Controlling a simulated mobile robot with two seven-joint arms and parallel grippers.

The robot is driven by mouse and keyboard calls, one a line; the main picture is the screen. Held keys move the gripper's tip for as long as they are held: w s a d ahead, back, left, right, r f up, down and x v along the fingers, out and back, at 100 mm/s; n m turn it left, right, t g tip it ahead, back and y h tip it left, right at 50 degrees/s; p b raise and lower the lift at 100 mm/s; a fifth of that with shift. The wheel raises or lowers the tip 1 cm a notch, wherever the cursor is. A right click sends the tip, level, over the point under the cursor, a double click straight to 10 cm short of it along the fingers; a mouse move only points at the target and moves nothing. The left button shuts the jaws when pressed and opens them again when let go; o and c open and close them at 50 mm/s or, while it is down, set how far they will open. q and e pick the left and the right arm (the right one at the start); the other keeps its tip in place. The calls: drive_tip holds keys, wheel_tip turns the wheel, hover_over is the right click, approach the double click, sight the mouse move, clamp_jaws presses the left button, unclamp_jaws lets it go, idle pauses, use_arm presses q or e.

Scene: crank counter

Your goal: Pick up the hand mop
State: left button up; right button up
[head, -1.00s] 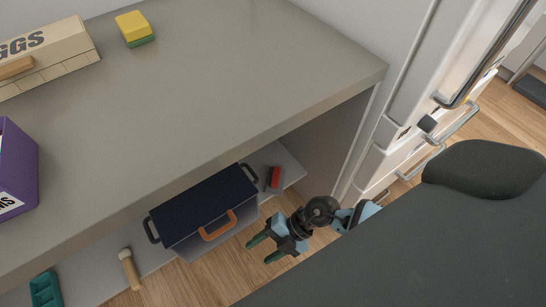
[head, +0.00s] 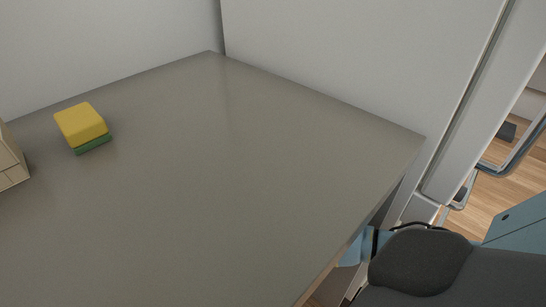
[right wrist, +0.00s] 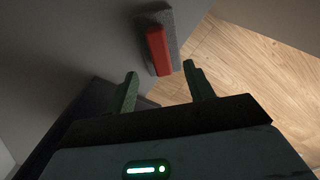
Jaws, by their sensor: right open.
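A red block-shaped handle on a grey pad, which looks like the hand mop (right wrist: 158,50), lies on the grey shelf under the counter in the right wrist view. The head view does not show it; the counter top hides the shelf. My right gripper (right wrist: 160,70) is open, its two dark green fingers pointing at the mop. The fingertips flank the mop's near end in the picture, with nothing gripped; I cannot tell how far off it is. My left gripper is in neither current view.
The dark blue box (right wrist: 88,112) is close on the left of my right gripper. Wooden floor (right wrist: 245,75) shows on the right. The counter top (head: 220,180) is mostly clear, with a yellow and green sponge (head: 82,127) and part of a beige carton (head: 10,160).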

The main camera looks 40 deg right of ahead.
drive_tip(key=shift+s+f+b, duration=0.2)
drive_tip(key=shift+f+b, duration=0.3)
drive_tip(key=shift+f, duration=0.85)
drive_tip(key=shift+w, duration=0.1)
drive_tip(key=shift+f, duration=0.35)
wheel_tip(320, 180, down, 4)
drive_tip(key=b, duration=0.3)
drive_tip(key=shift+w+f, duration=0.1)
drive_tip(key=shift+f, duration=0.15)
use_arm(q)
drive_tip(key=f, duration=0.2)
drive_tip(key=s+f, duration=0.1)
drive_tip(key=f, duration=0.1)
drive_tip(key=shift+s+f, duration=0.1)
drive_tip(key=shift+f, duration=0.05)
use_arm(e)
drive_tip(key=shift+r, duration=0.1)
